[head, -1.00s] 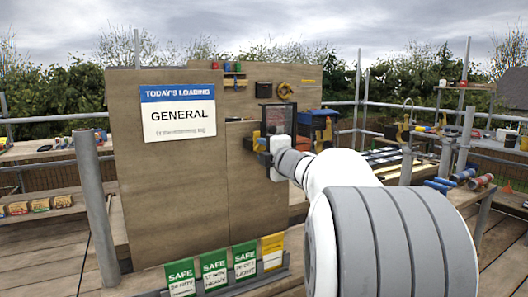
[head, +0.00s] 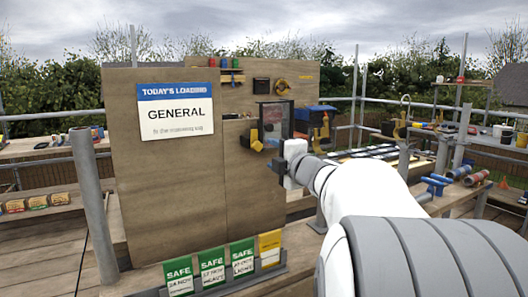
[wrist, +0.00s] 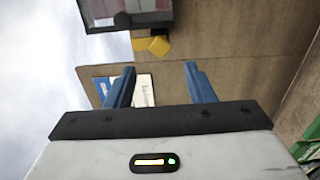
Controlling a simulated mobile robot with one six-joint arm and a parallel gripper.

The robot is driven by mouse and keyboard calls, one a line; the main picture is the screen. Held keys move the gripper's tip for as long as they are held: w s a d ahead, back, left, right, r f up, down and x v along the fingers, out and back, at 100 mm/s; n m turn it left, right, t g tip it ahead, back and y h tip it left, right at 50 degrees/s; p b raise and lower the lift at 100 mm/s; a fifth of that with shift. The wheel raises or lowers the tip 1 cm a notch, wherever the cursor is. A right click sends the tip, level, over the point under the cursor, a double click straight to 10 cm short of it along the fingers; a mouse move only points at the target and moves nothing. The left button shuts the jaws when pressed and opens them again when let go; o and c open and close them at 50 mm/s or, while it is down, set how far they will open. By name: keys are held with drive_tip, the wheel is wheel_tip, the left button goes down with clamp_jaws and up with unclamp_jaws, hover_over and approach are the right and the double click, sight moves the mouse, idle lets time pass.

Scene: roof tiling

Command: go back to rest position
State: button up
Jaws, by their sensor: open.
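My gripper (head: 281,158) stands off the right edge of the plywood board (head: 180,185) in the head view. In the wrist view its two blue fingers (wrist: 160,80) are spread apart with nothing between them. A dark-framed panel with a see-through face (head: 276,122) and a yellow knob (head: 256,143) are on the board, left of and above my gripper. In the wrist view the frame (wrist: 125,18) and yellow knob (wrist: 158,45) lie beyond the fingertips, apart from them.
The board carries a "GENERAL" loading sign (head: 176,116). Green SAFE tags (head: 212,268) and a yellow tag (head: 270,246) stand in a rack at its foot. A scaffold post (head: 92,205) rises at left. Benches with tools and cans (head: 475,178) stand at right.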

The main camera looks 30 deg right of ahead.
drive_tip(key=shift+s, duration=0.1)
idle(0.4)
drive_tip(key=s+a+f+m+g+p, duration=0.4)
drive_tip(key=s+a+m+g+p, duration=0.3)
drive_tip(key=s, duration=0.6)
drive_tip(key=s+a+f+m+g+p, duration=0.5)
drive_tip(key=s+a+m+g+p, duration=0.3)
drive_tip(key=s+a+m+p, duration=0.3)
drive_tip(key=shift+s+a+f+m+h+p, duration=0.3)
drive_tip(key=shift+s+a+p, duration=0.1)
drive_tip(key=shift+s+a, duration=0.4)
drive_tip(key=shift+d, duration=0.1)
drive_tip(key=shift+c, duration=0.6)
